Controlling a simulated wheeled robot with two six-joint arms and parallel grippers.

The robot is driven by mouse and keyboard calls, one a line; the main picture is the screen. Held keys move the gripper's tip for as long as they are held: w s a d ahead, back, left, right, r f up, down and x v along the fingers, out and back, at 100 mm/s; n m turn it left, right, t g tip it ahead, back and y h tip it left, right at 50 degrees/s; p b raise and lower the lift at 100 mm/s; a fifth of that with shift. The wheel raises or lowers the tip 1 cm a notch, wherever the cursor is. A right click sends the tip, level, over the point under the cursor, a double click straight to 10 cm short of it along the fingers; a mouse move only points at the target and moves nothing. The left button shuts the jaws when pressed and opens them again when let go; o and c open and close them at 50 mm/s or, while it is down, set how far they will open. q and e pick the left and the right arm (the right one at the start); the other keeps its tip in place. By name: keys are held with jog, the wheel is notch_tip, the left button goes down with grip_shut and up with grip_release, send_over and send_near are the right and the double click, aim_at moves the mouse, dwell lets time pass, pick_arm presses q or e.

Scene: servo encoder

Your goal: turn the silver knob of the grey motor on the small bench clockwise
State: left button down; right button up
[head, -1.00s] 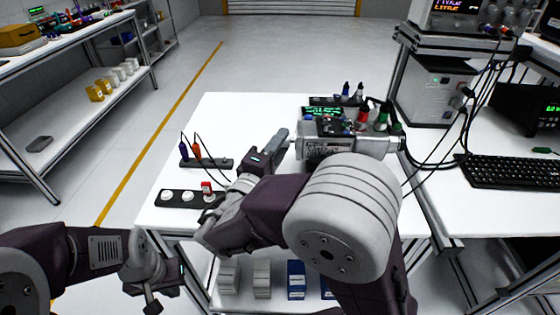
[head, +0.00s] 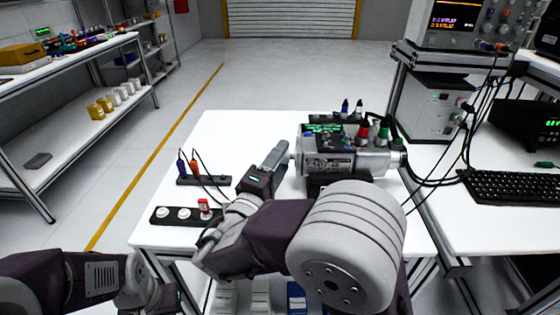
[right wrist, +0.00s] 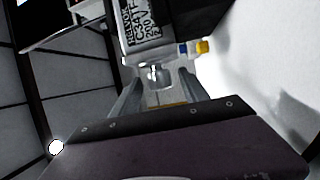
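The grey motor (head: 350,160) lies on the white-topped small bench (head: 235,130), its left end toward my right gripper (head: 277,155). The right gripper is at that left end, its fingers pointing at the motor. In the right wrist view the silver knob (right wrist: 156,75) sticks out of the motor's labelled end (right wrist: 145,38). The two fingers of the right gripper (right wrist: 158,80) stand apart, one on each side of the knob. I see gaps beside the knob; contact is not visible. My left gripper (head: 168,300) is low at the left, mostly cut off or unclear.
A black strip with white round buttons and a red switch (head: 187,214) and a strip with purple and orange plugs (head: 204,180) lie left of the motor. Red and green terminals (head: 372,133) top the motor. Cables run right toward a bench with a keyboard (head: 510,187).

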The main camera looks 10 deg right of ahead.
jog(key=v, duration=0.9)
jog(key=shift+a+p, duration=0.1)
jog(key=shift+p, duration=0.25)
